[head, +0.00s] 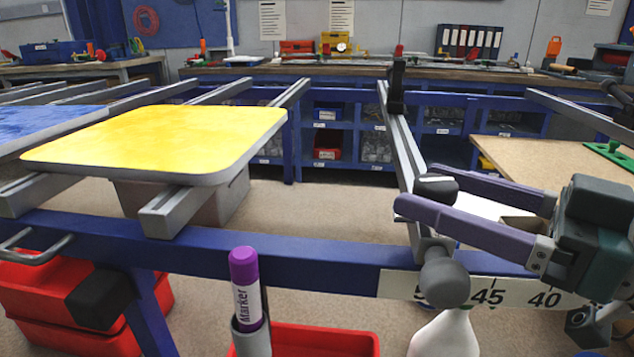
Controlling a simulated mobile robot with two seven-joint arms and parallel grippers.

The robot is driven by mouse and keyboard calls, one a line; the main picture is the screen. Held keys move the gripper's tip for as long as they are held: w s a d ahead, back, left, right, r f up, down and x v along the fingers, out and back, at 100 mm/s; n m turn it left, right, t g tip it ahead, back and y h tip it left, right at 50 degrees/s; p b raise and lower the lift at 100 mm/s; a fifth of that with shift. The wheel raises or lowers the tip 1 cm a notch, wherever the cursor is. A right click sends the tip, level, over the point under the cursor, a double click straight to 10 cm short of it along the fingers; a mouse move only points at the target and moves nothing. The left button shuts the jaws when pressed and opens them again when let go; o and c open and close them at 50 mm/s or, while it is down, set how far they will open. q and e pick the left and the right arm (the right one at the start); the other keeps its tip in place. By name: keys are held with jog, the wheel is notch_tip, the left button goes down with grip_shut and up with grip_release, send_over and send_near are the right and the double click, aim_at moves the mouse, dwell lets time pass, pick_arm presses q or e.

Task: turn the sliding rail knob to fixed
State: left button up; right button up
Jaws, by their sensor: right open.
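The sliding rail (404,150) is a grey bar running from the blue front beam toward the back. A dark rounded knob (437,190) with a pale line on its top sits near the rail's front end. My left gripper is not in view.
A yellow sign board (160,140) lies on rails at left, with a blue board (45,125) beside it. A purple-capped marker (246,290) stands upright in front of the blue beam (320,254). A number scale (390,284) runs along the beam. A wooden board (540,163) is at right.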

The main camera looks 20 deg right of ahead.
jog(key=shift+w+a, duration=0.25)
jog(key=shift+w, duration=0.2)
grip_shut()
dwell(0.4)
